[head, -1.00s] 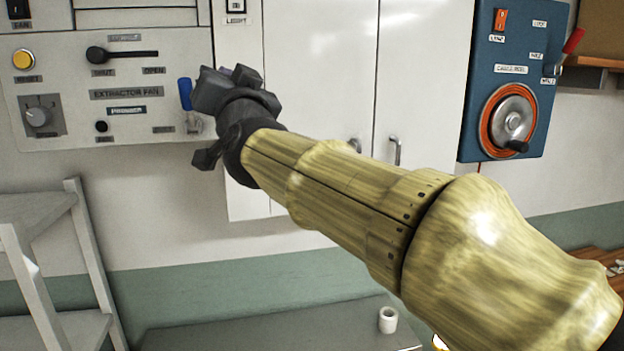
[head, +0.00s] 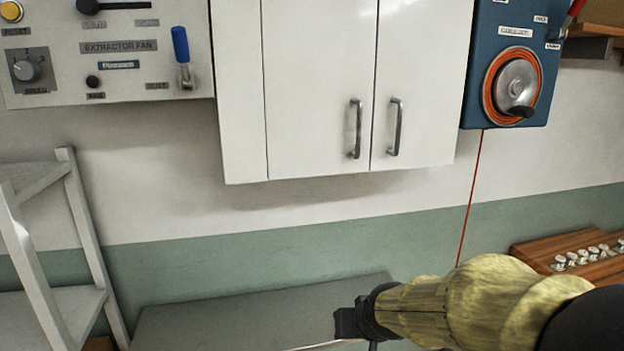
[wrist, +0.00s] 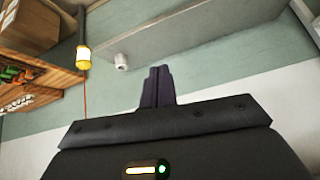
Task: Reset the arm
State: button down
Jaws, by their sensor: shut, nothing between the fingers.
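My gripper (head: 345,324) is at the lower middle of the head view, in front of the grey bench top. Its dark fingers point left and my arm reaches in from the lower right. In the wrist view the two fingers of my gripper (wrist: 157,86) lie side by side, shut, with nothing held between them. A small white cup-like thing (wrist: 121,62) stands on the grey surface beyond the fingers in the wrist view. It is hidden in the head view.
A white cabinet (head: 320,90) hangs on the wall above the grey bench (head: 230,312). The extractor fan panel (head: 120,60) is upper left, and a blue cable reel box (head: 540,95) upper right. A white rack (head: 85,235) stands left. A wooden tray (head: 530,248) lies right.

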jog(key=s+d+f+g+b, duration=0.1)
jog(key=s+d+f+g, duration=0.1)
jog(key=s+f, duration=0.3)
jog(key=s+d+f+g+h, duration=0.1)
jog(key=s+d+f+g, duration=0.1)
jog(key=s+d+f, duration=0.2)
jog(key=s+f, duration=0.2)
jog(key=s, duration=0.1)
jog(key=shift+d+f+m+g+b, duration=0.15)
jog(key=shift+d+m+g+b, duration=0.15)
jog(key=shift+m+b, duration=0.1)
jog(key=c, duration=1.8)
grip_release()
jog(key=shift+s, duration=0.1)
jog(key=shift+c, duration=0.2)
jog(key=shift+o, duration=0.4)
